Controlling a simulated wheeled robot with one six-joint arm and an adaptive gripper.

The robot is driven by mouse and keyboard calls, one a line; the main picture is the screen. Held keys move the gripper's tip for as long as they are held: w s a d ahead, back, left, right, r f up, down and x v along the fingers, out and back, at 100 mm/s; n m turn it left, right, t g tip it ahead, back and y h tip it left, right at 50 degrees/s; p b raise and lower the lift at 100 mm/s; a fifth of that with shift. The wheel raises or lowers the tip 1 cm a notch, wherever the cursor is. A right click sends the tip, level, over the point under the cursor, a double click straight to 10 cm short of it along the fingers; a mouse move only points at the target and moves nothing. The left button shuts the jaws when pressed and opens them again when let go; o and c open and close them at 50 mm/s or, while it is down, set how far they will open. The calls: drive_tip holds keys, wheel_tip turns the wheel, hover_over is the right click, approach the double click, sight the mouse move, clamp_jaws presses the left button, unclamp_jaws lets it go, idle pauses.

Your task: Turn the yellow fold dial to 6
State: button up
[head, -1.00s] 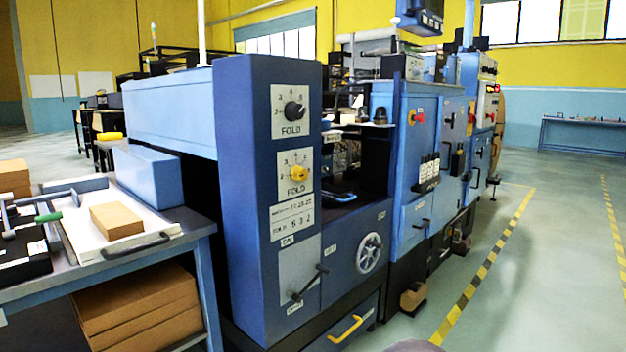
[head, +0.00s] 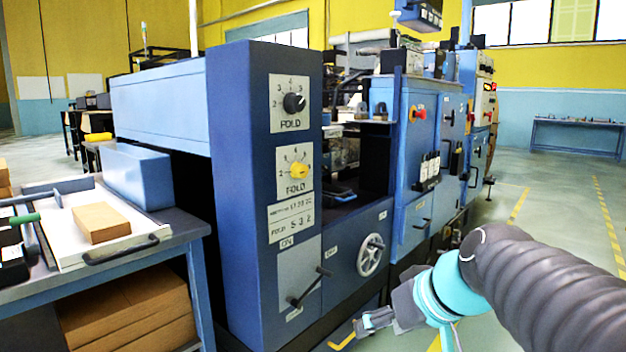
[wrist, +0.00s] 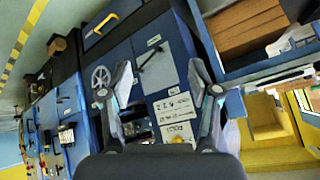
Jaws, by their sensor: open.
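The yellow fold dial (head: 299,170) sits on a white numbered plate marked FOLD, on the dark blue front of the machine. Its exact setting is too small to read. The yellow dial also shows, small and upside down, near the bottom of the wrist view (wrist: 178,140). My gripper (head: 366,325) is low in front of the machine, right of and well below the dial, and touches neither dial nor plate. In the wrist view its two fingers (wrist: 160,78) stand wide apart with nothing between them.
A black dial (head: 294,102) on a similar plate is above the yellow one. A lever (head: 309,287), a handwheel (head: 370,255) and a yellow drawer handle (head: 341,336) are below. A bench with a brown block (head: 102,223) stands left. Floor is open to the right.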

drive_tip(key=w+a+r+n+t+y+b, duration=0.1)
drive_tip(key=w+a+r+n+y, duration=0.2)
drive_tip(key=w, duration=0.5)
drive_tip(key=w+a+r+n+t+y+b, duration=0.1)
drive_tip(key=w+r+y+b, duration=0.1)
drive_tip(key=w+r, duration=0.4)
drive_tip(key=n+t+y+b, duration=0.2)
drive_tip(key=n+t+y, duration=0.1)
drive_tip(key=y, duration=0.1)
approach(304, 170)
drive_tip(key=p+x, duration=0.3)
drive_tip(key=x, duration=0.6)
drive_tip(key=c, duration=1.1)
